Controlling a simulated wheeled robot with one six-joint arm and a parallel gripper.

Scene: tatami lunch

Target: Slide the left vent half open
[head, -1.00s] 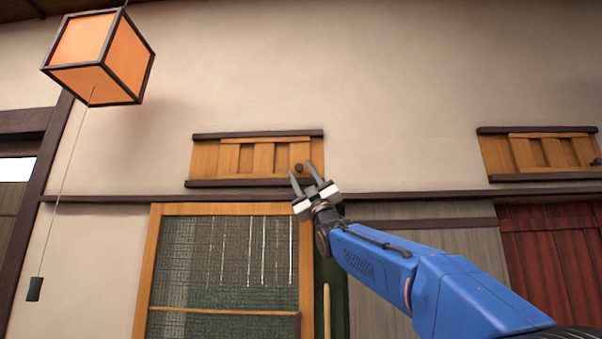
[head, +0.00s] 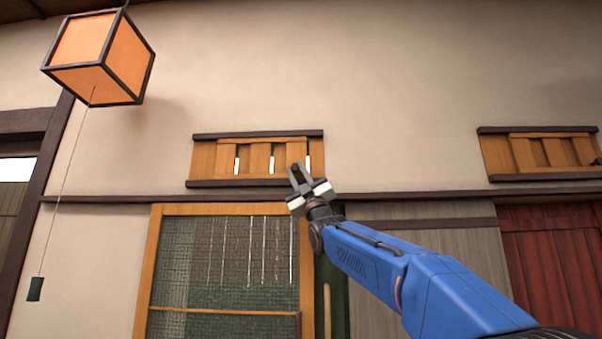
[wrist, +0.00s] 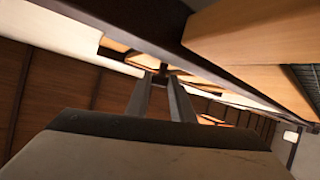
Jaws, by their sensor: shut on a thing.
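The left vent (head: 203,158) is a wooden slatted panel between two dark rails, high on the wall in the head view. Its sliding slat panel (head: 258,157) shows narrow white gaps between slats, so it stands partly open. My gripper (head: 296,167) is at the right end of this panel, shut on its small dark knob, which the fingers mostly hide. In the wrist view my gripper's fingers (wrist: 162,76) converge at the dark knob (wrist: 162,68), near the dark rail.
A second, similar vent (head: 540,153) is on the wall at the right. A dark rail (head: 420,195) runs below the vents, over a mesh screen door (head: 225,265). An orange lantern (head: 98,55) with a pull cord hangs at upper left. The wall between the vents is bare.

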